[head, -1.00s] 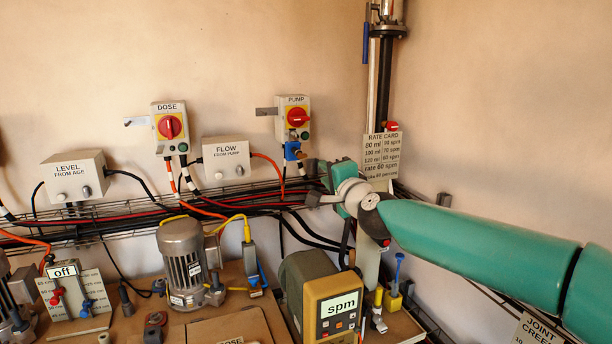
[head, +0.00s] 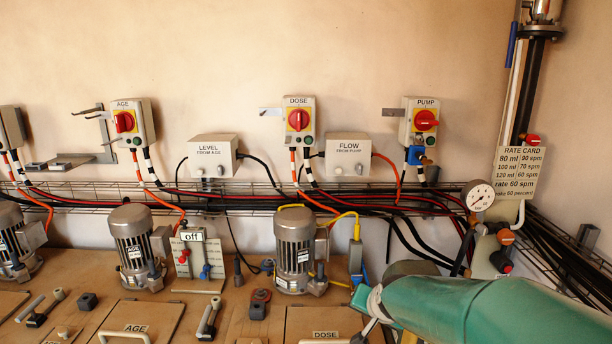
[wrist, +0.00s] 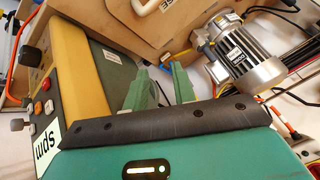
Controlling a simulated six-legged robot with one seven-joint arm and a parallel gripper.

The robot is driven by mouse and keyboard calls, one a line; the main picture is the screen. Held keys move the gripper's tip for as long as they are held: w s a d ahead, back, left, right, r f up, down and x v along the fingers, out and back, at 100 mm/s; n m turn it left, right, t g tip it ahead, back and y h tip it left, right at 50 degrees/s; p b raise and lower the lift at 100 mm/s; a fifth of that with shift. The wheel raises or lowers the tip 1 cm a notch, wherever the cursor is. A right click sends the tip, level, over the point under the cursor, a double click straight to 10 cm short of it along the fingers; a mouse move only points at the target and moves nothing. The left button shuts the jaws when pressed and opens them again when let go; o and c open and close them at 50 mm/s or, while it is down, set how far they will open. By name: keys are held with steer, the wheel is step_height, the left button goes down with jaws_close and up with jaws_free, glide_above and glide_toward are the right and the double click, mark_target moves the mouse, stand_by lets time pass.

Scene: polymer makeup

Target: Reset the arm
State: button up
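My green arm (head: 470,310) reaches in from the lower right of the head view, low over the right part of the bench. Its end is near the bottom edge, right of the DOSE hatch, and the fingers cannot be made out there. In the wrist view, the two green fingers of my gripper (wrist: 161,72) stand apart with nothing seen between them. The yellow and green pump unit with the "spm" display (wrist: 46,140) is close beside the gripper at left. In the head view my arm hides most of that unit.
A grey motor (head: 299,250) stands behind the DOSE hatch (head: 325,322); it also shows in the wrist view (wrist: 245,60). A pressure gauge (head: 480,196) and rate card (head: 519,168) are at the right. Cables run along a wire tray (head: 250,188).

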steer(key=s+r+n+g, duration=0.1)
steer(key=s+r, duration=0.3)
steer(key=s, duration=0.8)
steer(key=s+d+r+n+g+h, duration=0.1)
steer(key=s+r+n, duration=0.2)
steer(key=s, duration=0.9)
steer(key=shift+d+r+n, duration=0.25)
steer(key=shift+r+n, duration=0.15)
steer(key=shift+r, duration=0.1)
steer(key=o, duration=0.4)
steer(key=shift+s+d, duration=0.1)
steer(key=shift+s, duration=0.4)
steer(key=shift+o, duration=0.2)
steer(key=w+d+r+n+t, duration=0.1)
steer(key=w+d+r+t, duration=0.35)
steer(key=w+r, duration=0.4)
steer(key=w+d+r+t, duration=0.4)
steer(key=w+d+r, duration=0.15)
steer(key=w, duration=0.65)
steer(key=w+d+r+n+t, duration=0.1)
steer(key=w+d+r+t, duration=0.4)
steer(key=w, duration=0.6)
steer(key=w+g, duration=0.1)
steer(key=w, duration=1.1)
steer(key=shift+w+d+r, duration=0.15)
steer(key=shift+w+r, duration=0.1)
steer(key=shift+r, duration=0.1)
steer(key=c, duration=1)
